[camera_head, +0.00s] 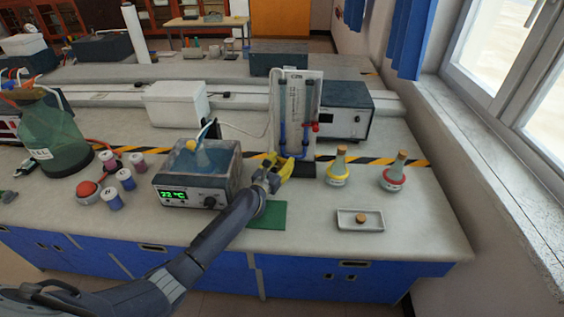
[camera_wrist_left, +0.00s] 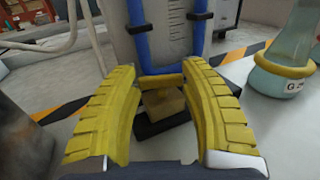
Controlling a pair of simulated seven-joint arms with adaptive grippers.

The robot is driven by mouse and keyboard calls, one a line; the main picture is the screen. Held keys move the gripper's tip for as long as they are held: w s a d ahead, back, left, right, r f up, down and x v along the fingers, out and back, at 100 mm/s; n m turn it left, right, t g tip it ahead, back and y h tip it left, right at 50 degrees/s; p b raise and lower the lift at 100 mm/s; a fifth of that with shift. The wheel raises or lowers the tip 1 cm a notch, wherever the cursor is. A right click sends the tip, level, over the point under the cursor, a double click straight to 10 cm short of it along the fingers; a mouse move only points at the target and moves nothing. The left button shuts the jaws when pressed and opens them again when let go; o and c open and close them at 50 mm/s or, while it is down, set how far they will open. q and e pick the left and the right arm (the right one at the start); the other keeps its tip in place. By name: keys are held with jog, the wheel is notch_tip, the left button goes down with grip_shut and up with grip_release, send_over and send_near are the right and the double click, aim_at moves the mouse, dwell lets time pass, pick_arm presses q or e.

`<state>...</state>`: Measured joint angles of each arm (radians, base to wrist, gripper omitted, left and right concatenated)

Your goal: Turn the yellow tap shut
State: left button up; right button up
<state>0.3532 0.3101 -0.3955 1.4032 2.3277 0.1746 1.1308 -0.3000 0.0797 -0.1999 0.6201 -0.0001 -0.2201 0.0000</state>
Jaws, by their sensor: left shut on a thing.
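The yellow tap (camera_wrist_left: 161,82) shows in the left wrist view at the foot of the blue tubing, in front of the graduated panel. My left gripper (camera_wrist_left: 160,72) has its two yellow ribbed fingers on either side of the tap and is shut on it. In the head view my left gripper (camera_head: 281,165) reaches the base of the upright panel apparatus (camera_head: 297,105) and hides the tap. The tap's exact turn angle is hard to tell. My right gripper is in neither view.
A water bath (camera_head: 195,170) reading 22 °C stands left of my gripper. Two corked flasks, yellow-ringed (camera_head: 338,170) and red-ringed (camera_head: 393,175), stand to the right. A green mat (camera_head: 272,215) lies near the bench edge.

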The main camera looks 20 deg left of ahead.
pick_arm(q)
jog(key=shift+r, duration=0.25)
jog(key=o, duration=1.2)
jog(key=shift+f, duration=0.2)
jog(key=shift+s+f, duration=0.1)
jog(key=shift+s, duration=0.35)
jog(key=s, duration=0.3)
jog(key=s+a, duration=0.1)
jog(key=s, duration=0.3)
jog(key=s+a, duration=0.1)
jog(key=s, duration=0.3)
